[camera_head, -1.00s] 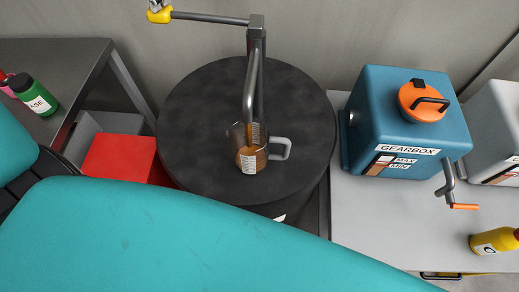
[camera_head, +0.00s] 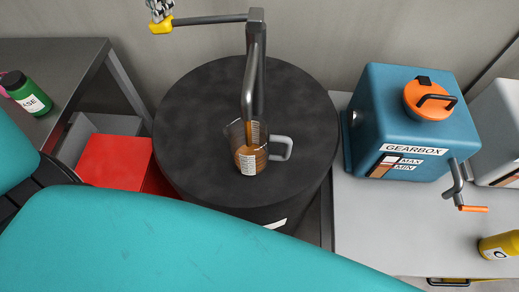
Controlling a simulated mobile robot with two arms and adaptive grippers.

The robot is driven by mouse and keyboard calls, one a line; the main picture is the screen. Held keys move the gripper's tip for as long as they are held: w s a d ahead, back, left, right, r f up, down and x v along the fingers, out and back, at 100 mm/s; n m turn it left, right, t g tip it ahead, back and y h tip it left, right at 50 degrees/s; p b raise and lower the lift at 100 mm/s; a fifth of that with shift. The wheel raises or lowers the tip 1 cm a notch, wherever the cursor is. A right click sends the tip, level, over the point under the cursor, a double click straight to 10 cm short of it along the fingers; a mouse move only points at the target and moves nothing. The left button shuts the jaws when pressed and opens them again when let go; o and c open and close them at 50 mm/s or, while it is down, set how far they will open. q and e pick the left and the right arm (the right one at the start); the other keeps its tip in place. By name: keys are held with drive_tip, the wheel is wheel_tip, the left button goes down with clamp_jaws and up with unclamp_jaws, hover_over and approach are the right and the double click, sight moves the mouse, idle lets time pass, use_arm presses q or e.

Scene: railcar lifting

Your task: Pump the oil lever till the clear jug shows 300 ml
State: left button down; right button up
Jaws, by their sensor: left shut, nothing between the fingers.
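The clear jug (camera_head: 250,150) stands upright on the black drum lid (camera_head: 200,120), under the pump spout (camera_head: 249,92). Brown oil fills its lower part; its white scale is too small to read. The pump lever (camera_head: 210,20) runs left from the top of the pump post to a yellow grip (camera_head: 160,26). My left gripper (camera_head: 160,12) is at the top edge, just above the yellow grip, and only its end shows. It looks shut, with nothing seen between its fingers. My right gripper is not in view.
A blue gearbox (camera_head: 410,120) with an orange cap and crank stands on the grey bench at right, near a yellow bottle (camera_head: 500,245). A red box (camera_head: 115,162) is left of the drum. A green bottle (camera_head: 30,95) stands on the left table. My teal arm covers the lower front.

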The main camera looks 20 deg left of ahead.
use_arm(q)
drive_tip(key=shift+f+b, duration=0.55)
drive_tip(key=shift+f, duration=0.3)
wheel_tip(320, 180, up, 10)
drive_tip(key=p, duration=0.7)
drive_tip(key=shift+r, duration=0.2)
drive_tip(key=shift+f, duration=0.1)
drive_tip(key=shift+f+b, duration=4.15)
drive_tip(key=shift+f, duration=1)
wheel_tip(320, 180, up, 11)
drive_tip(key=p, duration=0.7)
drive_tip(key=shift+f, duration=0.2)
drive_tip(key=shift+f, duration=0.15)
